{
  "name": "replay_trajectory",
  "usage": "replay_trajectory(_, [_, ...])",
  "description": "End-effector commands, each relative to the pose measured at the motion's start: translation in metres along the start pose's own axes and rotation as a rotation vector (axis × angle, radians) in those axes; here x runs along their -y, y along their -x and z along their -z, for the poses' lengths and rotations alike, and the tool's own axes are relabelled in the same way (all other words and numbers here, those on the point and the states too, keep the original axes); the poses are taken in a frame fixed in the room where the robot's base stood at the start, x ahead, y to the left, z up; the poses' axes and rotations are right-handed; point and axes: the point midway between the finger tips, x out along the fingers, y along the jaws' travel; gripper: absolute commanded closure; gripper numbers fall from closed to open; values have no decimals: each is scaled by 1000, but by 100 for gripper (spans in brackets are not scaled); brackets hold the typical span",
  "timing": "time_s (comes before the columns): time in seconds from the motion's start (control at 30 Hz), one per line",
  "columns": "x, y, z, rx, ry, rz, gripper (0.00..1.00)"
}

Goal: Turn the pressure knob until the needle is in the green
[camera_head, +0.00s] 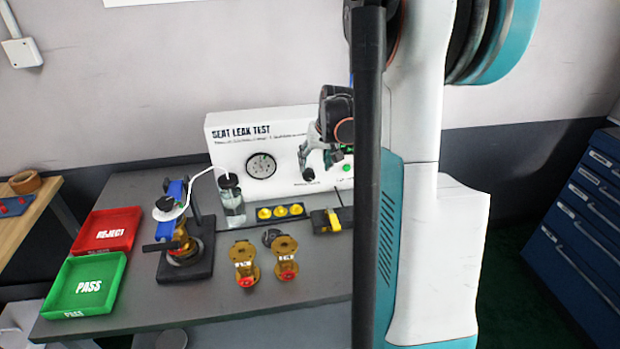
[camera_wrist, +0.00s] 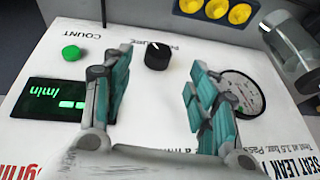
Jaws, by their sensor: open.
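The black pressure knob (camera_wrist: 156,56) is on the white test panel (camera_wrist: 110,25), with a white pointer line on its top. In the wrist view it lies between and beyond my gripper's (camera_wrist: 160,72) open fingers. I see no contact. The round gauge (camera_wrist: 243,92) is partly hidden by the right finger; its needle and any green zone are too small to read. In the head view the gauge (camera_head: 261,166) shows left of my gripper (camera_head: 318,158), which is in front of the panel above the dark knob (camera_head: 308,174).
A green button (camera_wrist: 71,53) and a lit l/min display (camera_wrist: 45,98) are on the panel. A glass cylinder (camera_head: 231,205), a clamp stand (camera_head: 187,262), yellow parts (camera_head: 281,211) and two brass valves (camera_head: 244,262) stand before it. Red (camera_head: 105,230) and green (camera_head: 85,284) trays are left.

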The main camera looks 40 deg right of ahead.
Motion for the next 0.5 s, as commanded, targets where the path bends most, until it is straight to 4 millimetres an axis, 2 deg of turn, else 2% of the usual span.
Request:
replay_trajectory(0.03, [0,-14,-1,0,1,0,46])
replay_trajectory(0.2, [-1,-46,-1,0,-1,-1,46])
replay_trajectory(0.4, [-1,-74,0,-1,-1,-1,46])
replay_trajectory(0.5, [-1,-80,0,-1,-1,-1,46])
